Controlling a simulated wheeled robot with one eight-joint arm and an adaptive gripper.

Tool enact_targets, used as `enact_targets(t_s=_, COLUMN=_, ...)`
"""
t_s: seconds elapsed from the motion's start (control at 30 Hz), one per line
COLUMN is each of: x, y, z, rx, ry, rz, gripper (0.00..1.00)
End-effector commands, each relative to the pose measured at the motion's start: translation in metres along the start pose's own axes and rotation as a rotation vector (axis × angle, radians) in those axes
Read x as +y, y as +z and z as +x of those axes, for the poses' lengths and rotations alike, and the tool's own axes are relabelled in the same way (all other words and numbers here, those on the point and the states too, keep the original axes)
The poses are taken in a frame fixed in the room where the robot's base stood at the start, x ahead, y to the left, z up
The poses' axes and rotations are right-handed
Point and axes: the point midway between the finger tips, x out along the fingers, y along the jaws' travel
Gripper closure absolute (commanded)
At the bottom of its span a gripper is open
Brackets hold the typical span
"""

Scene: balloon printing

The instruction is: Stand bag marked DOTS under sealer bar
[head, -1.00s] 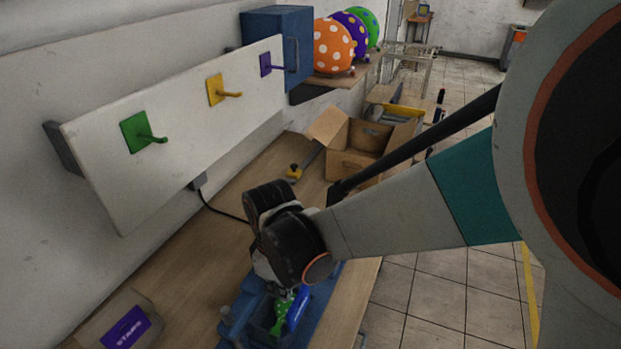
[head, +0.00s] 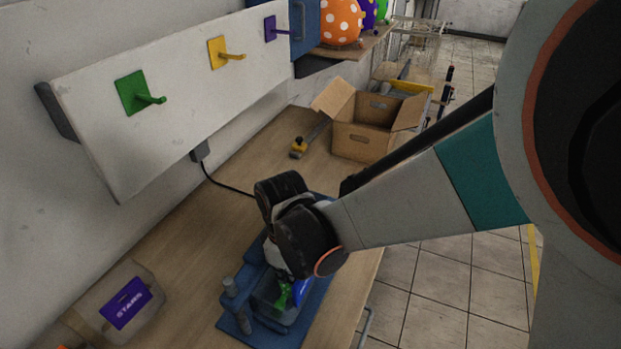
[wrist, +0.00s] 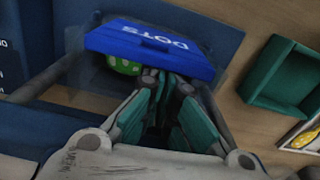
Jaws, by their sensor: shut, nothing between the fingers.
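The bag marked DOTS has a blue header (wrist: 150,48) with white lettering and something green below it in the wrist view. In the head view the clear bag with its blue header (head: 302,291) and green content stands on the blue sealer (head: 238,327), mostly hidden behind my wrist. My gripper's teal fingers (wrist: 168,78) are shut and empty, their tips right at the lower edge of the header. I cannot tell whether they touch it. I cannot make out the sealer bar apart from the blue body around the bag.
A bag marked STARS (head: 126,302) lies at the front left of the bench. Hooks on a white board (head: 190,75) line the wall. A green tray (wrist: 282,77) shows in the wrist view.

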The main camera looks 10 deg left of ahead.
Motion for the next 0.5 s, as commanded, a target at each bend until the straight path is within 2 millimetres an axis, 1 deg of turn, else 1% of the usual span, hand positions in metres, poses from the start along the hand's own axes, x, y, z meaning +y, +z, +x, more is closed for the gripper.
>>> enact_targets(t_s=0.03, x=0.0, y=0.0059, z=0.0011, rx=0.0, ry=0.0, rz=0.002, gripper=1.0)
enact_targets(t_s=0.1, x=-0.0001, y=0.0097, z=0.0009, rx=0.0, ry=0.0, rz=0.002, gripper=1.0)
enact_targets(t_s=0.37, x=-0.0004, y=0.0092, z=0.0001, rx=0.0, ry=0.0, rz=0.0, gripper=1.0)
enact_targets(t_s=0.5, x=-0.0005, y=0.0093, z=-0.005, rx=0.0, ry=0.0, rz=0.0, gripper=1.0)
